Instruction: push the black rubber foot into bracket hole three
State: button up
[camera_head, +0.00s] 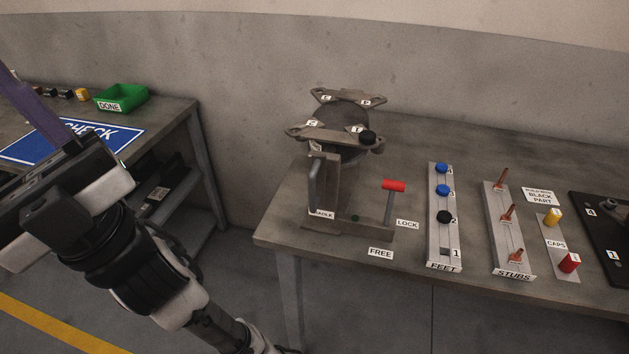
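A black rubber foot (444,217) sits at place 2 of the grey FEET rack (443,256). Another black foot (368,137) sits on the near right end of the compressor's bracket (330,134), by a small label. The bracket has several arms with small white labels, too small to read surely; I cannot tell which is hole three. The dark compressor (342,114) rests in a metal cradle. My gripper (35,110) is at the left, far from the bracket and rack. A purple part extends from it; its fingertips do not show clearly.
A red-handled lever (394,186) stands beside the cradle, near LOCK and FREE labels. Blue feet (442,190) fill rack places 3 and 4; place 1 looks empty. The STUBS rack (514,272) and caps stand right. A green DONE bin (121,97) is on the left bench.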

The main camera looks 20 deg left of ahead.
aim_at(446, 218)
jog(key=j+z, duration=0.1)
jog(key=z, duration=0.3)
jog(key=j+z, duration=0.1)
jog(key=z, duration=0.3)
jog(key=k+j+z, duration=0.1)
jog(key=z, duration=0.3)
jog(key=j+z, duration=0.1)
jog(key=z, duration=0.3)
jog(key=k+j+z, duration=0.3)
jog(key=k+z, duration=0.3)
jog(key=k+j, duration=0.15)
jog(key=k, duration=0.2)
jog(key=k+j, duration=0.15)
jog(key=k, duration=0.2)
jog(key=z, duration=0.05)
